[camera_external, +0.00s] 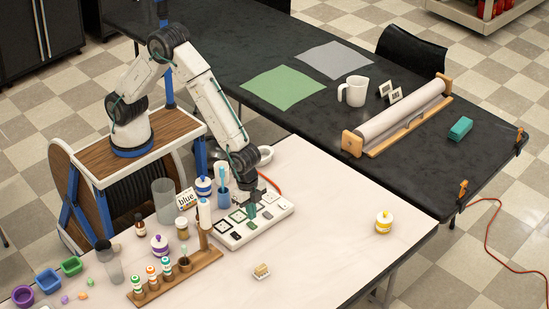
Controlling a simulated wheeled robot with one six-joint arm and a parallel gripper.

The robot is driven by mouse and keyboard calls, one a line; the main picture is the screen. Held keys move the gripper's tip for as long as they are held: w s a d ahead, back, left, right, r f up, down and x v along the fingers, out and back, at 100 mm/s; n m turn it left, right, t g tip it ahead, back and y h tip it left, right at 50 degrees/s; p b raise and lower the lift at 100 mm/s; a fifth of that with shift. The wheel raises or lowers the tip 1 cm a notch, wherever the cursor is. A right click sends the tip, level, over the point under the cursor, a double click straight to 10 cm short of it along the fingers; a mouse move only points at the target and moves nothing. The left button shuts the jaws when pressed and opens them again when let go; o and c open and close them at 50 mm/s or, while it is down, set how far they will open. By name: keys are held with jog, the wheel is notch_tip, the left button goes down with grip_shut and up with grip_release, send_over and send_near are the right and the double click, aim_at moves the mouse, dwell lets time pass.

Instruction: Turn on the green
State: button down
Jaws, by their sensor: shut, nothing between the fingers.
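A white panel (284,206) lies flat on the pale table, with several dark square plates and small dark parts along its top. I cannot make out any green lit part or the state of its switches.
A wooden rack (150,294) with several small bottles stands left of the panel. The table's front right is clear.

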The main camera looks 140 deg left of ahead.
aim_at(255, 227)
notch_tip(255, 227, up, 11)
jog(key=w, duration=0.1)
jog(key=shift+w, duration=0.2)
jog(key=shift+r, duration=0.1)
